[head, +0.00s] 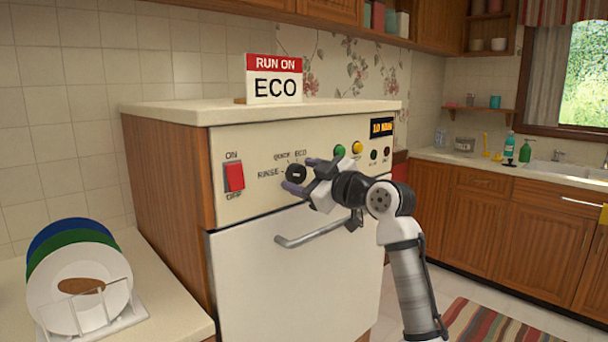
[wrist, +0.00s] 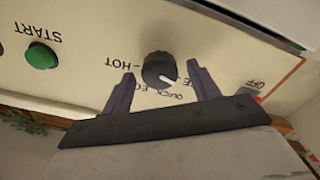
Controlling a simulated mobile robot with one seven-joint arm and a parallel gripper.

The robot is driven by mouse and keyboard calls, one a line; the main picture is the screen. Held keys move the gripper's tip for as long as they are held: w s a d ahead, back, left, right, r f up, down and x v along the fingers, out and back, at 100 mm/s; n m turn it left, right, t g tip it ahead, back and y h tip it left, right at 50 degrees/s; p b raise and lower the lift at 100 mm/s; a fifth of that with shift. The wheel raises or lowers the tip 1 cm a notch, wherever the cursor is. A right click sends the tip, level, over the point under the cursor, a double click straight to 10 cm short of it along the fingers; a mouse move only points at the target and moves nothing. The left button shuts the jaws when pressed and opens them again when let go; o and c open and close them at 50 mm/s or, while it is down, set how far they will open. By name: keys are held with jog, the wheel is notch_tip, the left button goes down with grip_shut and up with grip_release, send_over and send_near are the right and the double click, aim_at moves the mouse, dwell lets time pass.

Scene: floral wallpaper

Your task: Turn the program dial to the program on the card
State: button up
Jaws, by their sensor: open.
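The program dial (head: 296,173) is a round black knob on the cream panel of the dishwasher (head: 300,250). In the wrist view the dial (wrist: 158,70) appears upside down. Its white mark points towards RINSE, which one finger partly covers; ECO, QUICK and HOT also show around it. The card (head: 274,78) stands on the dishwasher top and reads "RUN ON ECO". My gripper (head: 303,176) is open just in front of the dial. In the wrist view its purple fingers (wrist: 160,85) appear either side of the dial; I cannot tell whether they touch it.
A red ON/OFF switch (head: 234,177) is left of the dial. The green START button (wrist: 40,55) and a yellow button (head: 357,147) are on its other side. A door handle (head: 310,233) juts out below. A rack of plates (head: 85,290) stands on the left counter.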

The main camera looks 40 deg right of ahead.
jog(key=shift+c, duration=0.4)
jog(key=c, duration=0.9)
